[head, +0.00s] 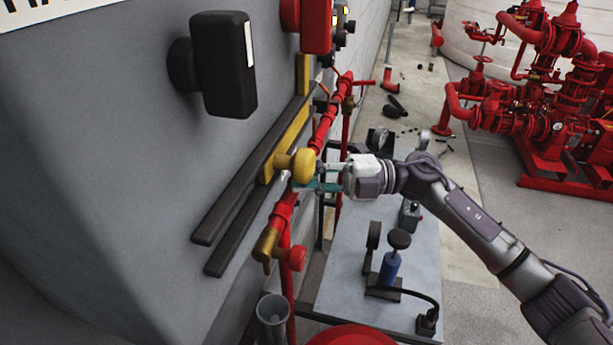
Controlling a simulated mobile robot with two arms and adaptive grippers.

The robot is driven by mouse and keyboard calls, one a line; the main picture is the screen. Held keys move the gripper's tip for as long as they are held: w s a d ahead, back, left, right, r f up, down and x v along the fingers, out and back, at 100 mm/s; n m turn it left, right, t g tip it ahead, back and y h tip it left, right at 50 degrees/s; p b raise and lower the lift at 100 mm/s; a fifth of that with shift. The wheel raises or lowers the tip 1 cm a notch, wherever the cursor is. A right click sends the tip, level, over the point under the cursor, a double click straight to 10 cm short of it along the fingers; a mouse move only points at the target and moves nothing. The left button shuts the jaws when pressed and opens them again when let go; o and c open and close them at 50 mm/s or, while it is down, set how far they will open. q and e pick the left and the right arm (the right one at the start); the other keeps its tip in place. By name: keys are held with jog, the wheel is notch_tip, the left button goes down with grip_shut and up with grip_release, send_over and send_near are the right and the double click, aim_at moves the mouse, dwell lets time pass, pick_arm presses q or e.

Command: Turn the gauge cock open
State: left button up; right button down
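A red pipe (325,119) runs along the grey cabinet wall with brass-yellow fittings on it. One fitting has a rounded yellow knob (304,165) facing me. A second brass fitting (267,244) with a red knob (296,258) sits lower on the pipe. I cannot tell for certain which fitting is the gauge cock. My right gripper (310,177) reaches in from the right, level with the yellow knob and close beside it. Its fingers look spaced apart, but their tips are partly hidden at the knob, so contact is unclear. My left gripper is out of view.
A black box (223,65) sticks out from the wall at upper left. Two dark rails (245,190) run along the wall. A grey bench (345,270) below carries a blue-bodied tool (389,268). Red pump piping (545,115) stands at the far right.

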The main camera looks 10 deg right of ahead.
jog(key=m+p, duration=0.1)
jog(key=r+m+y, duration=0.1)
jog(key=m, duration=0.1)
jog(key=shift+w+r+t+p, duration=0.15)
jog(key=shift+r+t+p, duration=0.05)
jog(key=shift+t+p, duration=0.15)
jog(key=shift+w+d+r+m+t+y+p, duration=0.15)
jog(key=shift+r+m+t+p, duration=0.1)
jog(key=shift+m, duration=0.35)
jog(key=shift+w+r+m+t+y+p, duration=0.15)
jog(key=shift+m+p, duration=0.1)
jog(key=shift+m, duration=0.35)
jog(key=c, duration=1.3)
grip_release()
jog(key=shift+c, duration=0.2)
jog(key=shift+d+f, duration=0.1)
jog(key=shift+d, duration=0.05)
jog(key=v, duration=1.1)
jog(key=shift+d+f, duration=0.2)
jog(key=shift+d, duration=0.2)
